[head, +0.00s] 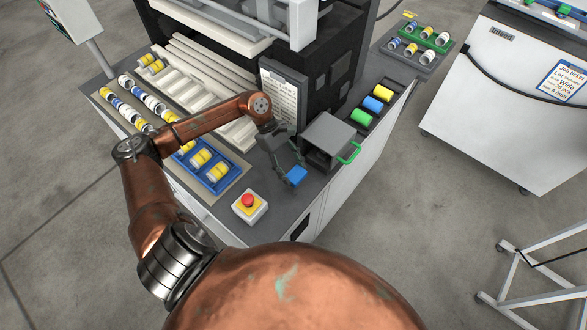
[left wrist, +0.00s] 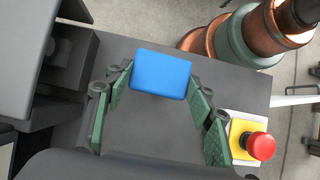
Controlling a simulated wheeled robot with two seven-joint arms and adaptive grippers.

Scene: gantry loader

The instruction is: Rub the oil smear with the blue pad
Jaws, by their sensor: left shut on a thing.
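My left gripper (head: 290,172) reaches down over the dark grey bench top (head: 262,182), between the emergency-stop box and the grey box with a green handle. It is shut on the blue pad (head: 297,176), which shows at the fingertips. In the left wrist view the pad (left wrist: 162,75) sits between the green-faced fingers, over the dark top. I cannot tell whether the pad touches the surface. I cannot make out the oil smear in either view. My right gripper is not in view.
A red emergency-stop button on a yellow and white box (head: 249,206) stands near the front edge; it also shows in the left wrist view (left wrist: 250,140). The grey box with a green handle (head: 326,140) stands to the right. A blue tray (head: 232,182) with yellow-banded pieces lies left.

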